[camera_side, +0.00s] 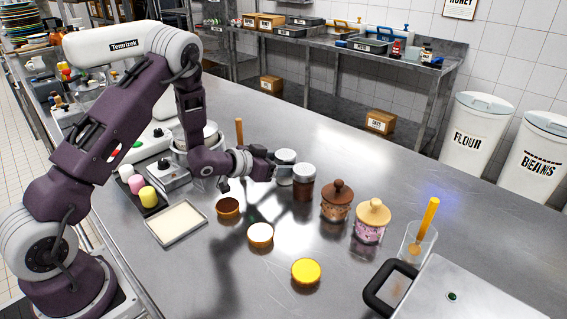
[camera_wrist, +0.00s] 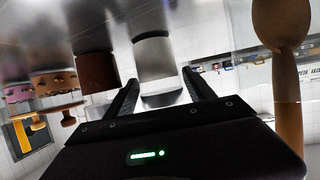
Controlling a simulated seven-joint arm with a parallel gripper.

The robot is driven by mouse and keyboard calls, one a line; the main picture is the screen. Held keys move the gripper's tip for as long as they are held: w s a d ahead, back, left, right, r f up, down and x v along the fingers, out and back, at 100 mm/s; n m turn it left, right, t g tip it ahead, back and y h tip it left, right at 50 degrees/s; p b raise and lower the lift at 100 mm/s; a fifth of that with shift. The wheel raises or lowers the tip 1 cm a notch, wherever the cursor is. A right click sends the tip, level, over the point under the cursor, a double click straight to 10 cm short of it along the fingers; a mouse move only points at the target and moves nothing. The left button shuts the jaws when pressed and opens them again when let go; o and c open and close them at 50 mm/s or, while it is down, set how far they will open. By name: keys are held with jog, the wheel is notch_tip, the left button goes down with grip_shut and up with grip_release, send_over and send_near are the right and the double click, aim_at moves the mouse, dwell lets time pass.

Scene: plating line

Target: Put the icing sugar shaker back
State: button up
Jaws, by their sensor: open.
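The pale icing sugar shaker (camera_side: 286,157) stands upright on the steel counter, just left of a dark brown shaker (camera_side: 303,183). My gripper (camera_side: 272,166) is beside it at its left, open. In the wrist view, which is upside down, my two black fingers (camera_wrist: 160,80) reach toward the pale shaker (camera_wrist: 153,55), which lies in line with the gap between them. The brown shaker (camera_wrist: 97,72) stands just outside the left finger. Whether the fingers touch the pale shaker I cannot tell. Part of its lower body is hidden in the side view.
Two sprinkle jars (camera_side: 337,200) (camera_side: 370,221) and a glass with a yellow-handled tool (camera_side: 418,240) stand to the right. Round iced items (camera_side: 260,234) and a shallow tray (camera_side: 176,222) lie in front. A wooden spoon (camera_wrist: 283,70) rises close by in the wrist view.

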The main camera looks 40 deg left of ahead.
jog(key=shift+r, duration=0.2)
jog(key=v, duration=1.2)
jog(key=s+r+n+g+y, duration=0.1)
jog(key=s+r+g+y, duration=0.3)
jog(key=r, duration=0.7)
jog(key=s+d+r+g+h, duration=0.1)
jog(key=s+d, duration=0.4)
jog(key=s, duration=0.6)
jog(key=s+d+r+g+h, duration=0.1)
jog(key=s+d, duration=0.4)
jog(key=s, duration=0.7)
jog(key=shift+d+r+n+g, duration=0.3)
jog(key=shift+r+n+g, duration=0.1)
jog(key=shift+r+g, duration=0.45)
